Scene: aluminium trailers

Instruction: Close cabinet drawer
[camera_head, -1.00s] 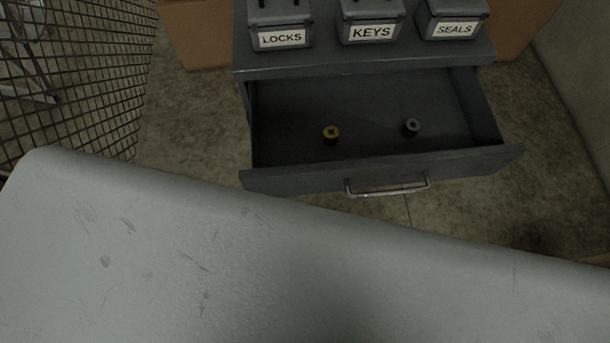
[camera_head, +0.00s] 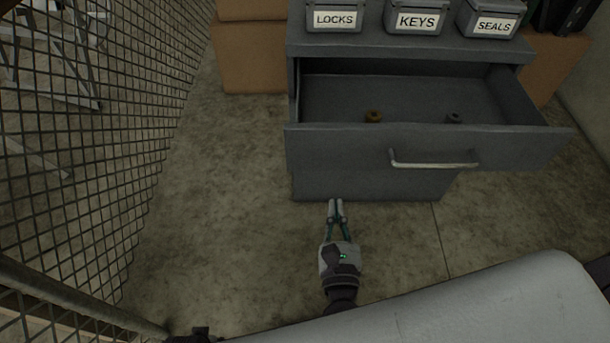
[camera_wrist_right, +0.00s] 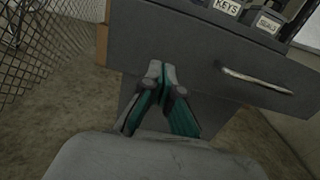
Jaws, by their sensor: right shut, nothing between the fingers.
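The grey cabinet (camera_head: 370,186) has its top drawer (camera_head: 335,148) pulled open toward me. A silver bar handle (camera_head: 433,164) is on the drawer front. A brass-coloured piece (camera_head: 373,116) and a dark grey piece (camera_head: 453,117) are inside. My right gripper (camera_head: 336,204) is shut and empty, in front of the cabinet and left of the handle. In the right wrist view the fingertips (camera_wrist_right: 163,70) overlap the drawer front (camera_wrist_right: 185,40), with the handle (camera_wrist_right: 255,80) to their right. I cannot tell whether they touch it. My left gripper is not in view.
Labelled boxes for locks (camera_head: 334,17), keys (camera_head: 417,20) and seals (camera_head: 494,24) stand on the cabinet top. A wire mesh panel (camera_head: 100,130) stands at the left. Cardboard boxes (camera_head: 250,60) are behind. Floor between mesh and cabinet is clear.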

